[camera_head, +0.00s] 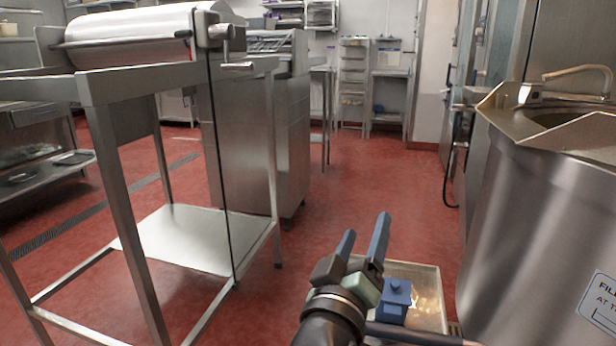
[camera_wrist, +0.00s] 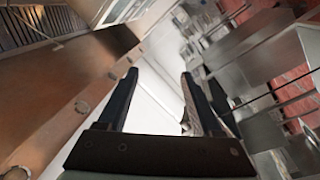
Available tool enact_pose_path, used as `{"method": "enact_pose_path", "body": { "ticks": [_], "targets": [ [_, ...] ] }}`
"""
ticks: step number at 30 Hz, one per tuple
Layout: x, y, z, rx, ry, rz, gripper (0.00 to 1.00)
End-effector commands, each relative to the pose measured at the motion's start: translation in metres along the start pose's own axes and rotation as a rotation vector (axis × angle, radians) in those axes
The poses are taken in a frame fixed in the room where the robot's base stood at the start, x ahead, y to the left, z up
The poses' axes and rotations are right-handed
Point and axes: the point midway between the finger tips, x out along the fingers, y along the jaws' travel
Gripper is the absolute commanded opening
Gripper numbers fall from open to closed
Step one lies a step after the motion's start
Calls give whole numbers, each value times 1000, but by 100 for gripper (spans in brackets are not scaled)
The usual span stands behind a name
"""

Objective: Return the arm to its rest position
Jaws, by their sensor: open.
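My gripper (camera_head: 364,243) shows at the lower middle of the head view, with its two blue-grey fingers parted and pointing up and away. Its dark wrist and forearm come in from the bottom edge. In the wrist view my gripper (camera_wrist: 158,78) has both dark fingers apart, with nothing held between them. The steel mixing kettle (camera_head: 540,225) stands to the right of my gripper in the head view, apart from it. Its rim and handle show at the upper right, and part of its body is cut off by the frame.
A shallow tray (camera_head: 425,285) lies low behind my gripper. Red floor (camera_head: 345,185) is open ahead, between the steel cabinet (camera_head: 262,150) and the kettle. Shelving stands at the back.

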Motion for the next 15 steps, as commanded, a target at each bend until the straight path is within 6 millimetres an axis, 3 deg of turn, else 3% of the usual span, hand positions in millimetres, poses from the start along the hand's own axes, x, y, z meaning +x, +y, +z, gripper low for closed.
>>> {"method": "enact_pose_path", "body": {
  "ticks": [1, 6, 8, 13, 14, 15],
  "targets": [
    [-8, 25, -36, 117, 84, 15, 67],
    [-53, 99, -133, 475, 367, 11, 67],
    [-77, 126, -163, 588, 473, -3, 67],
    [-163, 197, -229, 867, 791, -77, 67],
    [-167, 209, -243, 887, 810, -89, 67],
    [-158, 220, -258, 877, 790, -89, 67]
  ]
}}
